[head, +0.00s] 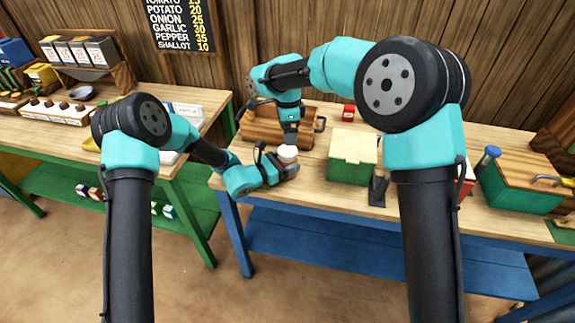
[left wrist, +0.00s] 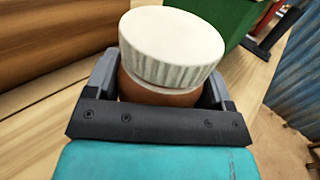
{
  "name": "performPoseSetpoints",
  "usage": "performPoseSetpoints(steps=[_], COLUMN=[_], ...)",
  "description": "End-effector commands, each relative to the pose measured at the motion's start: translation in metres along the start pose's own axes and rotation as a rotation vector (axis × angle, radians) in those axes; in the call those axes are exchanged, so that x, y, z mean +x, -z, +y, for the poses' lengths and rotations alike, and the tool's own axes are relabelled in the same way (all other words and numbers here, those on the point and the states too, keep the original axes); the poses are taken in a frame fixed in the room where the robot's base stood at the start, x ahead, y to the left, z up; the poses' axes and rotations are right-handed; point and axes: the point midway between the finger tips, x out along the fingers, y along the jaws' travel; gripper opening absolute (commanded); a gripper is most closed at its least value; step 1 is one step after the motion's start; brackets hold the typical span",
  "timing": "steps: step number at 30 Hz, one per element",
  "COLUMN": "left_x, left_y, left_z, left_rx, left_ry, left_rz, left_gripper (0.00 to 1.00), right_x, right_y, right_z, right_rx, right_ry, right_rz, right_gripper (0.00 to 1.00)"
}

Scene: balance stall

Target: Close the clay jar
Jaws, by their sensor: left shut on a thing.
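The clay jar is a small brown pot whose body (left wrist: 150,92) shows between the fingers of my left gripper (left wrist: 160,88) in the left wrist view. My left gripper is shut on the jar body. A white lid with a ridged edge (left wrist: 172,45) sits on top of the jar and looks a little tilted; I cannot tell whether it is seated tight. In the head view the white lid (head: 288,152) shows at the left part of the blue-legged table. My right gripper (head: 290,136) points down just above or behind the lid; its fingers are too small to read.
A wooden crate (head: 262,130) stands behind the jar. A green box with a cream lid (head: 352,158) stands to its right, with a black stand (head: 378,188) beside it. A small red box (head: 348,112) is farther back. The table's front edge is close to the left gripper.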

Motion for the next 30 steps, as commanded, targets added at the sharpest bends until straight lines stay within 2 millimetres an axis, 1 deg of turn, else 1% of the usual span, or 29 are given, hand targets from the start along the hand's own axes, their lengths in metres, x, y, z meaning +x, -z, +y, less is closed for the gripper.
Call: performPoseSetpoints(steps=[1,2,14,19,23,30], left_x=[-0.0001,-0.0001,-0.0002,-0.0002,-0.0002,-0.0002], left_y=[0.0000,0.0000,0.0000,0.0000,0.0000,0.0000], left_z=[0.0000,0.0000,0.0000,0.0000,0.0000,0.0000], left_rx=[0.000,0.000,0.000,0.000,0.000,0.000], left_ry=[0.000,0.000,0.000,0.000,0.000,0.000], left_rz=[0.000,0.000,0.000,0.000,0.000,0.000], left_gripper=[0.67,0.65,0.26,0.10,0.09,0.09], right_x=[0.0000,0.0000,0.0000,0.0000,0.0000,0.0000], right_y=[0.0000,0.0000,0.0000,0.0000,0.0000,0.0000], right_z=[0.0000,0.0000,0.0000,0.0000,0.0000,0.0000], right_rx=[0.000,0.000,-0.001,-0.045,-0.144,-0.448], right_ry=[0.000,0.000,0.000,0.000,0.000,0.000], right_rz=[0.000,0.000,0.000,0.000,0.000,0.000], right_gripper=[0.89,0.89,0.89,0.89,0.89,0.89])
